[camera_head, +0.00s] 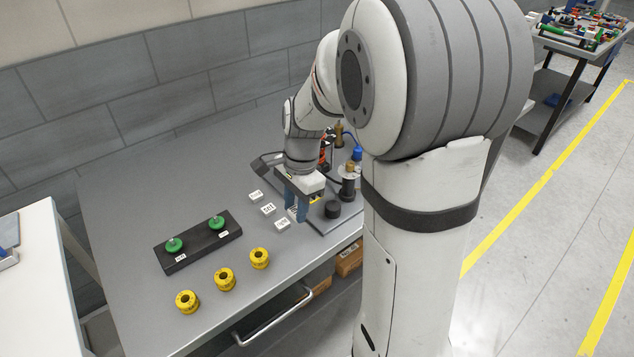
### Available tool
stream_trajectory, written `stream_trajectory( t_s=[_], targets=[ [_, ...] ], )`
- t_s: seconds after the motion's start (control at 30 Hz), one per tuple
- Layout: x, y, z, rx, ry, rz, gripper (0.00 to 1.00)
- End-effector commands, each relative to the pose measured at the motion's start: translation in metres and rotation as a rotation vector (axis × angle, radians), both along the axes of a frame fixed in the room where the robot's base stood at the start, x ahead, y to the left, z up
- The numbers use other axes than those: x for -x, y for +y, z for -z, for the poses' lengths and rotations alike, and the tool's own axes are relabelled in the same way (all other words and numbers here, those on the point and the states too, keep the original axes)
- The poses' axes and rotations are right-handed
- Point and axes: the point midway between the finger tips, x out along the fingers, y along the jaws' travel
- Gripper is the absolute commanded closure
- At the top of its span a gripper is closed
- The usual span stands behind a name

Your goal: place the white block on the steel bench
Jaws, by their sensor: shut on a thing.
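My gripper (296,213) points down over the grey steel bench (130,235), with its blue fingers close above the surface. Its fingers are shut on a white block, but the grip itself is too small and covered to see clearly. Three small white labelled blocks show in a row: one at the back (256,195), one in the middle (268,209) and one at the front (282,225). The front one is right at the fingertips. I cannot tell whether it is the held one or whether it touches the bench.
A black block with two green knobs (198,242) lies left of the white blocks. Yellow rings (225,279) stand in a row near the front edge. A grey plate with a black cylinder (332,209) and other fittings lies right of my gripper. The left bench area is clear.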

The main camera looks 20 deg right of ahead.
Motion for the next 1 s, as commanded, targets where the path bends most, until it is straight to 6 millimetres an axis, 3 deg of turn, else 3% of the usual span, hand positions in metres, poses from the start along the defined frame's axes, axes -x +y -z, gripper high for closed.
stream_trajectory(
  t_s=[0.2, 0.6, 1.0],
  targets=[
    [0.001, -0.001, 0.041, 0.000, 0.007, 0.001, 0.92],
    [0.001, -0.002, 0.089, 0.001, 0.005, 0.000, 0.92],
    [0.000, -0.002, 0.097, 0.001, 0.002, 0.001, 0.92]
  ],
)
